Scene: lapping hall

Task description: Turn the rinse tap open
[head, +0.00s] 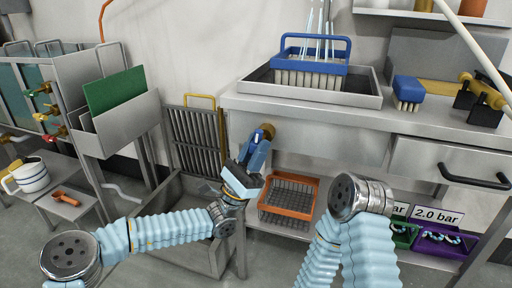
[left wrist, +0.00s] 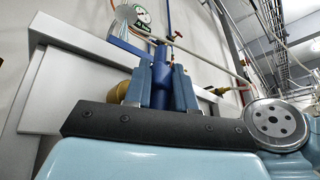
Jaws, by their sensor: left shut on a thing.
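The rinse tap has a round brass body (head: 268,130) on the front of the steel bench and a blue handle (head: 256,137). My left gripper (head: 257,150) is at the tap and shut on the blue handle. In the left wrist view, the handle (left wrist: 160,72) stands between the two blue-grey fingers (left wrist: 160,88), with brass of the tap showing to the left of them. The gripper and arm hide part of the tap in the head view. My right arm shows at the lower right, but its gripper does not show.
A steel tray (head: 310,92) with a blue rack (head: 315,67) stands on the bench above the tap. An orange wire basket (head: 289,199) sits below, right of my left gripper. A drawer with a black handle (head: 474,176) is at the right. A slatted rack (head: 193,138) stands left of the tap.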

